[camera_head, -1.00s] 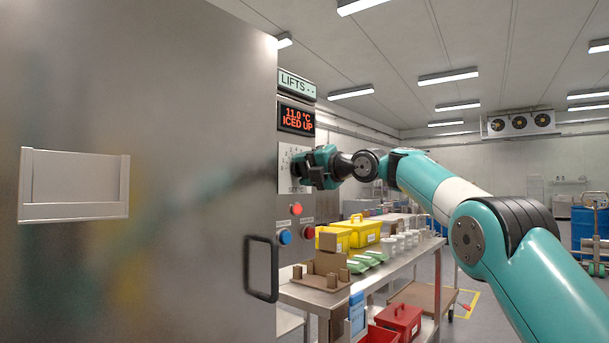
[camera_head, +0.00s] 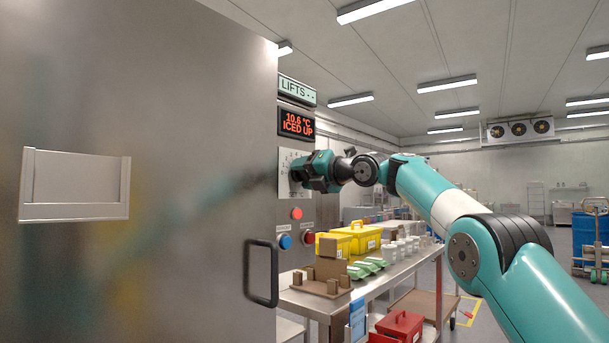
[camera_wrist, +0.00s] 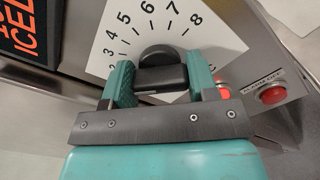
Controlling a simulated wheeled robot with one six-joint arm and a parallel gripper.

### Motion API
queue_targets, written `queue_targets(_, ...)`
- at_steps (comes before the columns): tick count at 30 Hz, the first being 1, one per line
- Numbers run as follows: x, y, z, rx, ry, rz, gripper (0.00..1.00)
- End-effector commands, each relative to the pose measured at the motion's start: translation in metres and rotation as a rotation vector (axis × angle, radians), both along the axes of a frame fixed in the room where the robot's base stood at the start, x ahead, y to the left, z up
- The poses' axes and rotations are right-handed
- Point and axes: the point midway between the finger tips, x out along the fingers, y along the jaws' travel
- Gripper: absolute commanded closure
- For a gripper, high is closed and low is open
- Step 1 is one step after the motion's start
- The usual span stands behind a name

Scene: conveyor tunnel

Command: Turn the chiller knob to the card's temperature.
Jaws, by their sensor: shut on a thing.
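The chiller knob (camera_wrist: 160,72) is a black dial on a white scale plate (camera_wrist: 220,45), with 3 to 8 readable in the wrist view. My gripper (camera_wrist: 160,85) is shut on the knob's bar, one teal finger on each side. In the head view my gripper (camera_head: 303,172) reaches the panel and hides the knob and most of the scale plate (camera_head: 285,160). The red display (camera_head: 297,123) reads 10.6 °C and ICED UP. A card holder (camera_head: 75,185) on the steel door shows no readable card.
A LIFTS sign (camera_head: 297,91) is above the display. A lit red lamp (camera_head: 296,214), a blue button (camera_head: 285,241) and a red button (camera_head: 308,238) sit below the knob. A door handle (camera_head: 262,272) juts out. A loaded steel table (camera_head: 390,278) stands to the right.

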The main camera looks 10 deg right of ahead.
Motion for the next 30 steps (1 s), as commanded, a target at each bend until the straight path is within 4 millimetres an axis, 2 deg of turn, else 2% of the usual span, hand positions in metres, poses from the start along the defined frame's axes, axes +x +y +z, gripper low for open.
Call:
queue_targets(2, 0.000, 0.000, -0.001, -0.001, 0.003, 0.001, 0.71)
queue_targets(3, 0.000, 0.001, -0.001, -0.001, 0.003, 0.001, 0.45)
queue_targets(6, 0.000, 0.000, -0.001, 0.000, 0.003, 0.002, 0.22)
queue_targets(14, 0.000, 0.000, -0.001, 0.001, 0.002, 0.001, 0.21)
queue_targets(19, -0.009, -0.007, -0.003, 0.001, 0.001, -0.001, 0.21)
queue_targets(23, -0.028, -0.021, -0.007, 0.002, -0.001, -0.003, 0.21)
queue_targets(30, -0.079, -0.058, -0.005, 0.000, 0.000, -0.004, 0.21)
